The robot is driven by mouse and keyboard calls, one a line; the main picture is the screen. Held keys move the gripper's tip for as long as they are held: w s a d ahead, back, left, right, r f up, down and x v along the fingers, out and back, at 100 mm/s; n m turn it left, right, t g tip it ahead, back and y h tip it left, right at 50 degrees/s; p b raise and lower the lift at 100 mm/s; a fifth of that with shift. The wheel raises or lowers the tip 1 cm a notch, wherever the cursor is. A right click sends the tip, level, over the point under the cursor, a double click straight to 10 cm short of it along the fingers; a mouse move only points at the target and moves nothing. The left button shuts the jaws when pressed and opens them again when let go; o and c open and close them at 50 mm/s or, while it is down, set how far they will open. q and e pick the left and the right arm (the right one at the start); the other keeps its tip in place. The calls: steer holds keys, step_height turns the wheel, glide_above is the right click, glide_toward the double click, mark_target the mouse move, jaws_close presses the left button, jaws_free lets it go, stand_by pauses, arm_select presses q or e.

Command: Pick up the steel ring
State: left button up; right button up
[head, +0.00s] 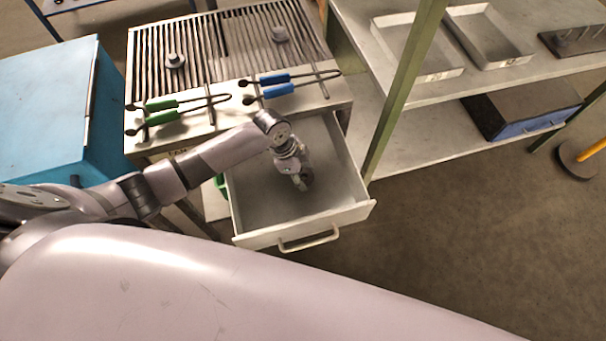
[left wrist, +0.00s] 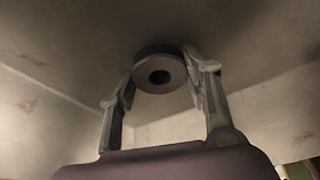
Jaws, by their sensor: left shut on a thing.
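The steel ring (left wrist: 160,72) is a dark, thick ring with a round hole. It shows in the left wrist view between the two fingertips of my left gripper (left wrist: 162,85), which is shut on it. In the head view my left gripper (head: 299,183) reaches down into the open drawer (head: 335,208), and the ring is hard to make out there. The ring is at or close to the drawer floor; I cannot tell whether it touches. My right gripper is not in view.
The drawer's walls stand around the left gripper, with a handle (head: 308,240) at the front. Above it, a slatted bench (head: 200,60) carries green-handled tongs (head: 160,104) and blue-handled tongs (head: 268,93). A green post (head: 405,85) stands close to the drawer's right. A blue cabinet (head: 45,105) is at left.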

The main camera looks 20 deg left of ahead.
arm_select(q)
step_height(320, 180, up, 20)
stand_by(0.4)
